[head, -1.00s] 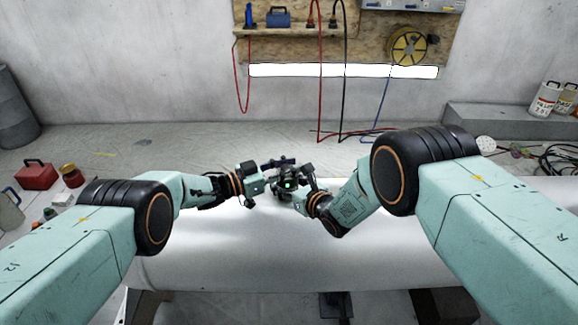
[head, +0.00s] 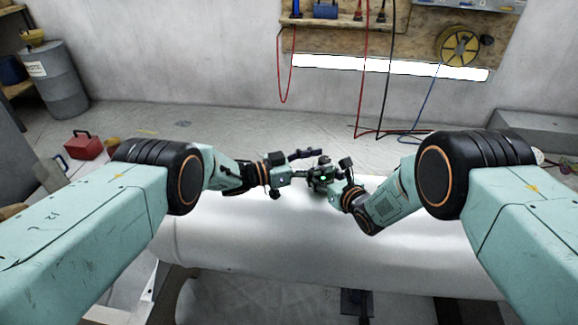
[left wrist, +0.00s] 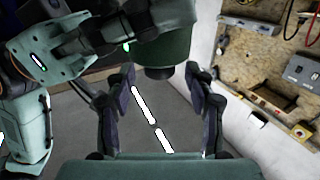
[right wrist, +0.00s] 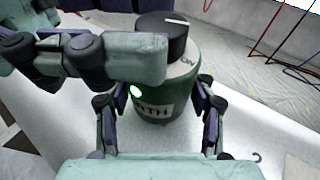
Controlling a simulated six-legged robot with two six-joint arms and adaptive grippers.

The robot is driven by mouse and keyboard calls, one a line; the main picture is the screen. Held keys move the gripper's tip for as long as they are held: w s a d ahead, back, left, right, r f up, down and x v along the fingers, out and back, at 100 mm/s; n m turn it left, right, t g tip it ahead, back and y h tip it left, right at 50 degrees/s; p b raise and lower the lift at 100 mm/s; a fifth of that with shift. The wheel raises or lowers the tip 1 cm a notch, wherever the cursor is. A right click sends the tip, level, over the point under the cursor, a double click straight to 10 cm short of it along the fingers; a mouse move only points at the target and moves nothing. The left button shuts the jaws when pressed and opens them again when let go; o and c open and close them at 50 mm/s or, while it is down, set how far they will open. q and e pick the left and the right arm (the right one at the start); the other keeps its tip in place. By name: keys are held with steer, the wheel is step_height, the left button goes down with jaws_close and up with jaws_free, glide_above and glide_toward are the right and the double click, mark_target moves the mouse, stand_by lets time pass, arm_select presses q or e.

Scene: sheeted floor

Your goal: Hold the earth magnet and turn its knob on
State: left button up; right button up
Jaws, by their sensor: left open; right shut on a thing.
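The earth magnet (right wrist: 153,106) is a dark green cylinder with a white label, partly hidden, and a lit green lamp. Its black knob (right wrist: 162,35) carries a white line, and "ON" is printed on the rim below. My right gripper (right wrist: 158,118) is shut on the magnet's body, one finger on each side. In the head view the magnet (head: 321,177) is small above the white pipe. My left gripper (head: 302,165) is open just left of it. In the left wrist view the magnet (left wrist: 170,45) lies beyond the open fingers of this gripper (left wrist: 163,98). I cannot tell whether they touch the knob.
The large white pipe (head: 300,245) lies across the front, below both grippers. A red box (head: 84,146) and a grey drum (head: 55,82) stand at the left. Red and black cables (head: 388,85) hang from the wall board behind. The floor behind the pipe is mostly clear.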

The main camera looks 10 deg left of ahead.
arm_select(q)
steer(key=v, duration=0.9)
steer(key=shift+a, duration=0.25)
steer(key=shift+s+r, duration=0.1)
steer(key=s+d+r+n+t+y, duration=0.2)
steer(key=s+d+n+t, duration=0.15)
steer(key=d, duration=0.25)
steer(key=w+d+t+y, duration=0.1)
steer(key=w, duration=0.2)
steer(key=w+d+f+n+y, duration=0.1)
steer(key=w+d, duration=0.1)
steer(key=w, duration=0.1)
steer(key=w+d+f+t+y, duration=0.1)
steer(key=w, duration=0.2)
steer(key=shift+d+f+n+t, duration=0.15)
steer(key=shift+d+n+t, duration=0.1)
steer(key=shift+t, duration=0.1)
steer(key=shift+c, duration=0.2)
jaws_close()
